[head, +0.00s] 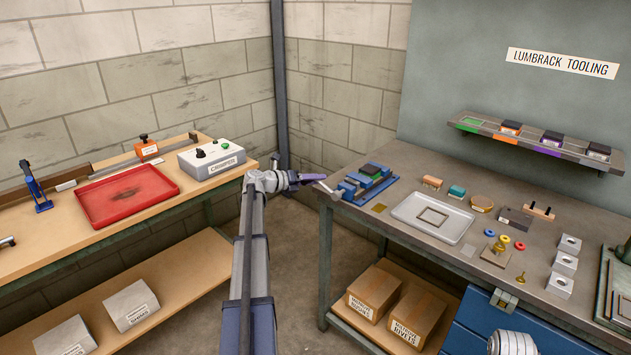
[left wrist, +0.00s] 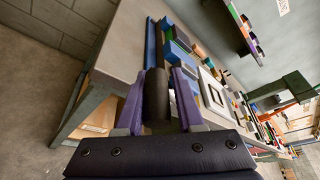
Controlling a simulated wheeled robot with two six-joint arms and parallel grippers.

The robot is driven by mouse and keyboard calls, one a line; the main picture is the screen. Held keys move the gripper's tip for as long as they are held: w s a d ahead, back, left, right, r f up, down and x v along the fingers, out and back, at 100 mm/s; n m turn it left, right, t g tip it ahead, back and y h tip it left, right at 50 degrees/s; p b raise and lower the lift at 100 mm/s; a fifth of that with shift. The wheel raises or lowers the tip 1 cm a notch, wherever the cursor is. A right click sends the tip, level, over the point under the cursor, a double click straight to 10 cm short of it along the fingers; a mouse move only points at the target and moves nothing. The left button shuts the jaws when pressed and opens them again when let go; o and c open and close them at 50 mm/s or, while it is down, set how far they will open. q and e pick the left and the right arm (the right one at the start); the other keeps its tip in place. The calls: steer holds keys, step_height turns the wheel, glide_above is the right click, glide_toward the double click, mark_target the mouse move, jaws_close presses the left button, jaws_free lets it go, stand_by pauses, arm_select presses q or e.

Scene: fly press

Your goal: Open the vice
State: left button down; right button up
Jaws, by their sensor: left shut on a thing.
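The blue vice (head: 350,190) sits on the left end of the grey workbench, with a dark block with a green top (head: 371,169) at its jaws. Its handle (head: 329,190) sticks out to the left past the bench edge. My left gripper (head: 312,178) is at this handle, its purple fingers pointing right. In the left wrist view the fingers stand on both sides of a dark cylindrical grip (left wrist: 157,95) of the handle, shut on it. The blue vice (left wrist: 178,45) shows just beyond. The vice's jaw gap is too small to judge.
On the grey bench (head: 385,225) are a white tray (head: 405,214), small blocks and several metal nuts. A wooden bench (head: 215,178) on the left holds a red tray (head: 125,194) and a control box (head: 212,158). Open floor lies between the benches.

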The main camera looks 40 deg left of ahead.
arm_select(q)
steer(key=shift+s+d+f+h+b, duration=0.1)
steer(key=shift+d+f+h+b, duration=0.05)
steer(key=shift+f+h+b, duration=0.2)
stand_by(1.1)
steer(key=c, duration=0.7)
jaws_free()
steer(key=shift+o, duration=0.2)
steer(key=shift+s+a+r, duration=0.15)
steer(key=shift+s+a, duration=0.1)
steer(key=p+v, duration=0.2)
steer(key=v, duration=0.5)
steer(key=shift+s, duration=0.1)
